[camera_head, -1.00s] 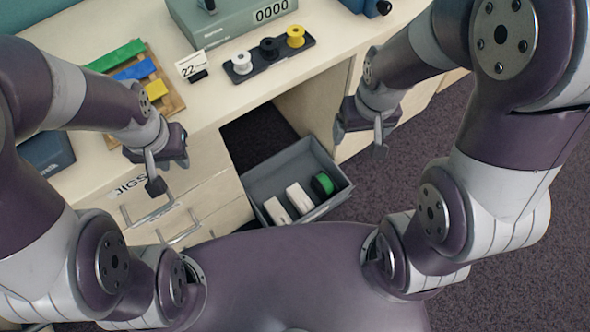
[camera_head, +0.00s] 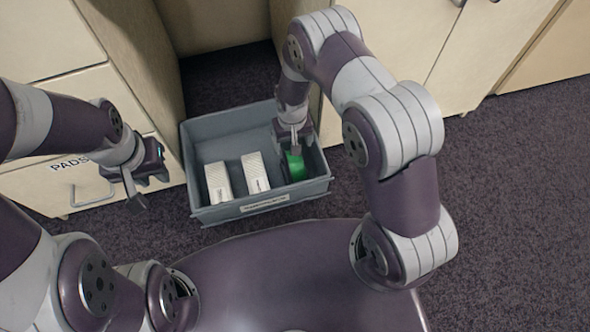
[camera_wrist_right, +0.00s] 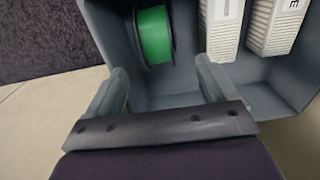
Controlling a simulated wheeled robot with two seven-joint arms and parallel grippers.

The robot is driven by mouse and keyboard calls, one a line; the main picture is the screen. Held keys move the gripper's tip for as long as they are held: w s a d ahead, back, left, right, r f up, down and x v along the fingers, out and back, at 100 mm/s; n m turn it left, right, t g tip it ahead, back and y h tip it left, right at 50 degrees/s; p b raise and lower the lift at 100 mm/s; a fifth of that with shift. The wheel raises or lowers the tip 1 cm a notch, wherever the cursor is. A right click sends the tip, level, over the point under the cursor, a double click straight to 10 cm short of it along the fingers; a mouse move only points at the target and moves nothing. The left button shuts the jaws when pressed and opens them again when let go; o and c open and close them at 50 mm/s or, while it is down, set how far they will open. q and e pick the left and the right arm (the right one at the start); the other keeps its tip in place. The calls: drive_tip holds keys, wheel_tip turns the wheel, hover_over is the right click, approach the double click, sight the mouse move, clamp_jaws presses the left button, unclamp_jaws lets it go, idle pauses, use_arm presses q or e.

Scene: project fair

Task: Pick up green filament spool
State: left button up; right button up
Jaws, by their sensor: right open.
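The green filament spool (camera_head: 295,166) stands on edge at the right side of the grey crate, with dark flanges. It also shows in the right wrist view (camera_wrist_right: 154,36), just beyond my fingers. My right gripper (camera_head: 292,142) is lowered into the crate over the spool and partly covers it. In the right wrist view my right gripper (camera_wrist_right: 164,85) is open, its two fingers apart with nothing between them at the tips. My left gripper (camera_head: 132,190) hangs at the left, before the drawers, away from the crate. Whether its jaws are apart is unclear.
The grey crate (camera_head: 262,204) sits on the dark carpet, in front of the desk's knee space. Two white boxes (camera_head: 218,183) (camera_head: 255,173) stand in it, left of the spool. Drawers (camera_head: 85,190) flank it at left, cabinets (camera_head: 420,50) at right. Carpet at right is clear.

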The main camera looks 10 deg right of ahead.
sight(295, 158)
drive_tip(key=f+b, duration=0.2)
drive_tip(key=f, duration=0.1)
drive_tip(key=f+b, duration=0.2)
drive_tip(key=f, duration=0.1)
drive_tip(key=f+b, duration=0.2)
drive_tip(key=f, duration=0.1)
drive_tip(key=shift+s+d+f, duration=0.1)
drive_tip(key=shift+d+f, duration=0.2)
drive_tip(key=shift+r, duration=0.2)
clamp_jaws()
